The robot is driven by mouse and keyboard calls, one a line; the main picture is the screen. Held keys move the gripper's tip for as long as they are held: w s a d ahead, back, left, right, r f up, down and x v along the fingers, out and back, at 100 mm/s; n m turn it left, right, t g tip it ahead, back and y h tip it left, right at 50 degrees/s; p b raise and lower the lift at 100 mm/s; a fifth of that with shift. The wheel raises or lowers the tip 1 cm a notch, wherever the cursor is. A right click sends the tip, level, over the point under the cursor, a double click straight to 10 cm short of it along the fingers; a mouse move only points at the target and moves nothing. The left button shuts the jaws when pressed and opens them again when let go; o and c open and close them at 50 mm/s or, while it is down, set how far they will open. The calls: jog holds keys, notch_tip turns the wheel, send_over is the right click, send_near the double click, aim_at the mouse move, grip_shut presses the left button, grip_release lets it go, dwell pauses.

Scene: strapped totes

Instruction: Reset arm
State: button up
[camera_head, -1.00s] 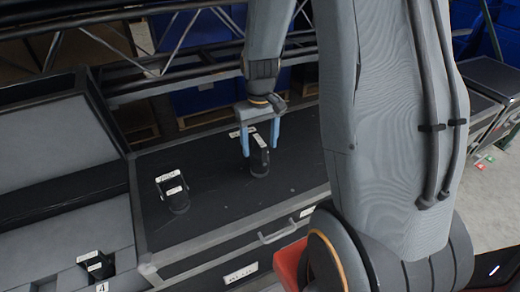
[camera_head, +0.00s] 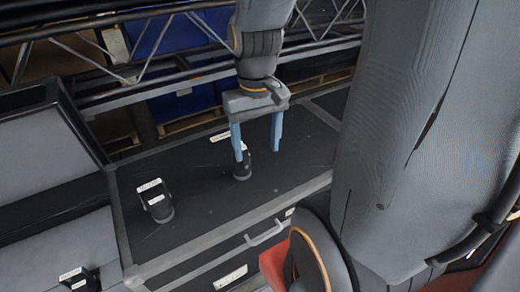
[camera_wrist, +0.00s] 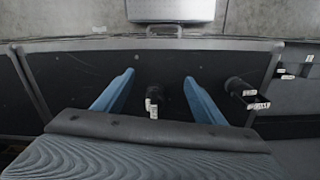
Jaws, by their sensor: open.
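My gripper (camera_head: 257,156) is open and empty, its two blue fingers pointing down over the black case lid (camera_head: 205,185). A small black device with white labels (camera_head: 243,171) stands on the lid, partly hidden behind the left finger in the head view. In the wrist view my gripper (camera_wrist: 160,76) shows its fingers spread, with this device (camera_wrist: 154,96) between their lines of sight. A second black labelled device (camera_head: 158,203) stands to the left on the lid; it also shows at the right in the wrist view (camera_wrist: 240,93).
An open case with grey foam (camera_head: 50,225) lies at the left, holding another black labelled device (camera_head: 78,279). A metal truss (camera_head: 120,70) and blue bins (camera_head: 185,90) stand behind. The case has a front handle (camera_head: 265,232). The lid's right part is bare.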

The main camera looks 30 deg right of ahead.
jog(key=s, duration=0.3)
jog(key=shift+a, duration=0.2)
